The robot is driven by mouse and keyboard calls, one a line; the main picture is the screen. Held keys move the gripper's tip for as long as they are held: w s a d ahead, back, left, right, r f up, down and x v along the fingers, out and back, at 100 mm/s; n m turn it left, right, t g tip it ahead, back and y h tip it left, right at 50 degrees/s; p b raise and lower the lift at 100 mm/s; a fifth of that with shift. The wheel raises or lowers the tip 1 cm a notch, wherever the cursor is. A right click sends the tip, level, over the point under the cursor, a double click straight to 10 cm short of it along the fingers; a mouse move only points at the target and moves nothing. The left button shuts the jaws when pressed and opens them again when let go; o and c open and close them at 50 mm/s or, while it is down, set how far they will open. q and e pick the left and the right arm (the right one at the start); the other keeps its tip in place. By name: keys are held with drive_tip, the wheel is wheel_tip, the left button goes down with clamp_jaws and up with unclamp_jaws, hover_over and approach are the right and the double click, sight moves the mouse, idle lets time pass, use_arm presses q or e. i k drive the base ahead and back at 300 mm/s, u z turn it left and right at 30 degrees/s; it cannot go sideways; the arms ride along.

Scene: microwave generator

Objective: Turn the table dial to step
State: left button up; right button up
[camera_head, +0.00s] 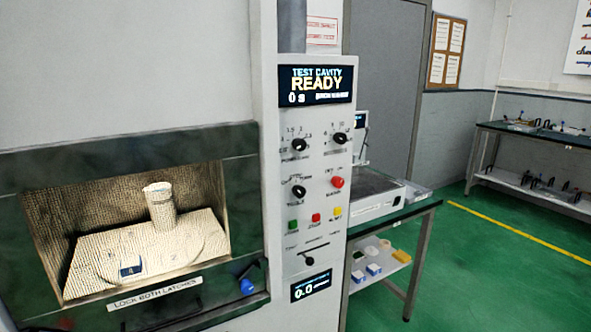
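The table dial (298,191) is a small black knob on the pale control panel (283,240), with a label below it that seems to read TABLE. The small position marks around it are too blurred to read, and I cannot tell which one it points at. Neither of my grippers is in view, and nothing touches the dial.
Two black knobs (299,144) (340,138) sit above the dial, and a red button (337,182) to its right. Green, red and yellow buttons lie below. The display (316,85) reads READY. The lit cavity (130,240) at left holds a beige cylinder (161,207).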

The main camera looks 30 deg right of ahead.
sight(298, 191)
drive_tip(key=z, duration=0.5)
drive_tip(key=k, duration=0.6)
drive_tip(key=z, duration=1.25)
drive_tip(key=i, duration=0.4)
drive_tip(key=z, duration=0.75)
drive_tip(key=i, duration=0.85)
drive_tip(key=u, duration=0.6)
drive_tip(key=i, duration=0.6)
drive_tip(key=u, duration=0.65)
